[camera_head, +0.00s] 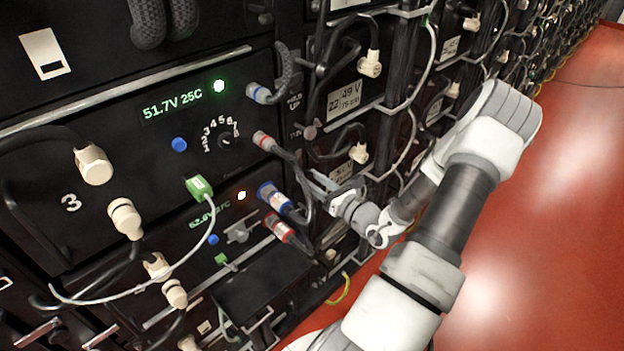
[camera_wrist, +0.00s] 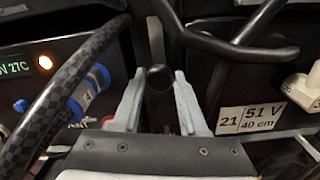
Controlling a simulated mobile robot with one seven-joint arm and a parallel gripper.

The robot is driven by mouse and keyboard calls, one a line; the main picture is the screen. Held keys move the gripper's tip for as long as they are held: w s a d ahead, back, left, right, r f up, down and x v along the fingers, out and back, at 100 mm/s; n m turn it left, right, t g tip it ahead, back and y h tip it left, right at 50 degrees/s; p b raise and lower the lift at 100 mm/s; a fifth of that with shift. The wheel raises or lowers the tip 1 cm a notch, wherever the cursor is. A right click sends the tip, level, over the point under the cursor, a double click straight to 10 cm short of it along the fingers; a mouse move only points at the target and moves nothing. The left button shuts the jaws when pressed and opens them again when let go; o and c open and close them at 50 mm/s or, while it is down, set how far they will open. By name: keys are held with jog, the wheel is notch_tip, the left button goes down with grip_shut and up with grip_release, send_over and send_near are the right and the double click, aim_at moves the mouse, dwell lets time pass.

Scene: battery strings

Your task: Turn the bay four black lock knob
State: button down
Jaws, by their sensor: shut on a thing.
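My gripper (camera_head: 322,183) reaches in from the right to the right edge of the lower battery bay. In the wrist view its two pale fingers (camera_wrist: 160,88) stand on either side of a small dark round knob (camera_wrist: 159,73), shut on it. The knob's pointer or turn angle cannot be made out. In the head view the knob is hidden behind the gripper and cables. The lower bay (camera_head: 262,262) has a dim green display, a lit orange-white lamp and blue and red cable plugs.
The bay above, marked 3 (camera_head: 70,203), shows 51.7V 25C. Thick black cables (camera_wrist: 70,85) cross close to my gripper on the left, with a black bar (camera_wrist: 235,45) at the right. A labelled neighbouring module (camera_wrist: 253,118) lies right. Red floor (camera_head: 560,200) is clear.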

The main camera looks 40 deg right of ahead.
jog(key=shift+n, duration=0.3)
jog(key=n+b, duration=1.7)
jog(key=shift+f, duration=0.15)
jog(key=shift+n, duration=0.3)
jog(key=shift+c, duration=2.2)
grip_release()
jog(key=shift+s, duration=0.1)
